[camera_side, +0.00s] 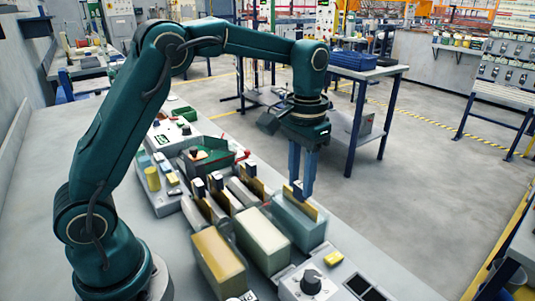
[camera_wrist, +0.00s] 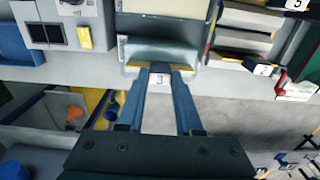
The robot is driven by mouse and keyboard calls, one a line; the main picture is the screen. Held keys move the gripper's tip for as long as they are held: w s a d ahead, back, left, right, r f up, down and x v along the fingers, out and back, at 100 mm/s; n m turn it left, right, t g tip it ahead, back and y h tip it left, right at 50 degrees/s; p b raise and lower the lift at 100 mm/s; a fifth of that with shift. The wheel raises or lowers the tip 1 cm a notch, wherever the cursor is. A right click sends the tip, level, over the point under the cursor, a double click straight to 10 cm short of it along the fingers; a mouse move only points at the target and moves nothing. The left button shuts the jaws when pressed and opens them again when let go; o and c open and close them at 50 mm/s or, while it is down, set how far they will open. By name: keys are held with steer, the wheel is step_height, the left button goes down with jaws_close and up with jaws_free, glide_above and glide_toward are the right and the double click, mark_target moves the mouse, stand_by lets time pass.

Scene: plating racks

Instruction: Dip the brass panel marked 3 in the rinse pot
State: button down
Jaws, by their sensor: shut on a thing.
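My gripper (camera_side: 302,190) points down and is shut on the dark grip block of the brass panel marked 3 (camera_side: 311,209). In the wrist view my fingers (camera_wrist: 160,72) close on it, with the white label 3 between them and strips of brass showing at both sides. The panel is at the mouth of the blue-grey pot (camera_side: 298,232), upright, with its upper edge above the rim. Its lower part is hidden and appears to be inside the pot. I cannot read any name on the pot.
A pot with a pale green top (camera_side: 263,232) and one with a yellow top (camera_side: 217,250) stand to the left. Other brass panels (camera_side: 254,186) stand in slotted racks behind. A control box with a dial (camera_side: 310,282) sits in front. Open floor lies to the right.

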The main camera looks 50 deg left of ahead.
steer(key=shift+r, duration=3.5)
